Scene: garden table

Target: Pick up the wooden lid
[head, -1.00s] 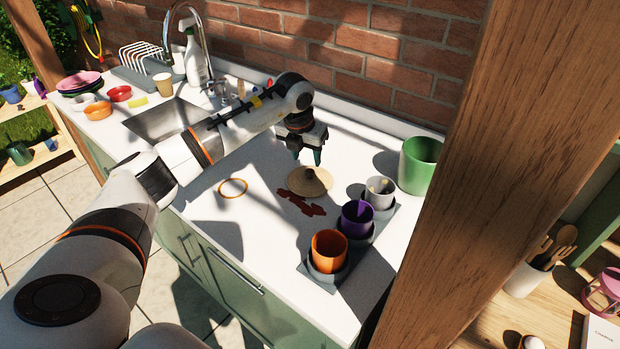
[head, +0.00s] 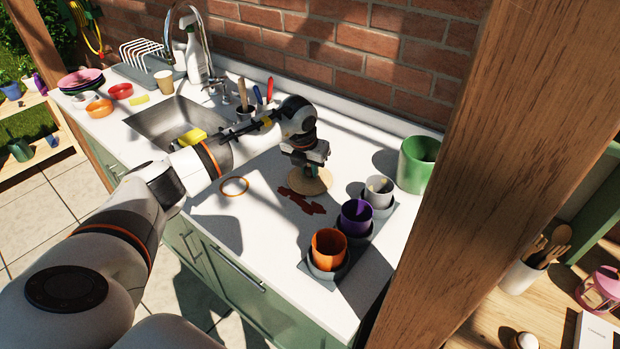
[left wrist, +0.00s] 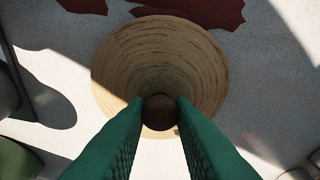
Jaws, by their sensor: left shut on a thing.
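The wooden lid (head: 322,184) is a pale round disc lying on the white counter, left of the grey pot. In the left wrist view the lid (left wrist: 160,50) shows ringed grain and a dark round knob (left wrist: 160,111) at its near side. My left gripper (head: 310,172) is right over the lid, pointing down. Its green fingers (left wrist: 160,108) are on either side of the knob and shut on it. The lid looks to rest on the counter. My right gripper is in neither view.
A dark red-brown stain (head: 300,201) lies beside the lid. Orange (head: 328,250), purple (head: 356,217) and grey (head: 379,190) pots stand on a grey tray to the right. A green pot (head: 417,165) stands behind. A wooden post (head: 480,170) is at the right.

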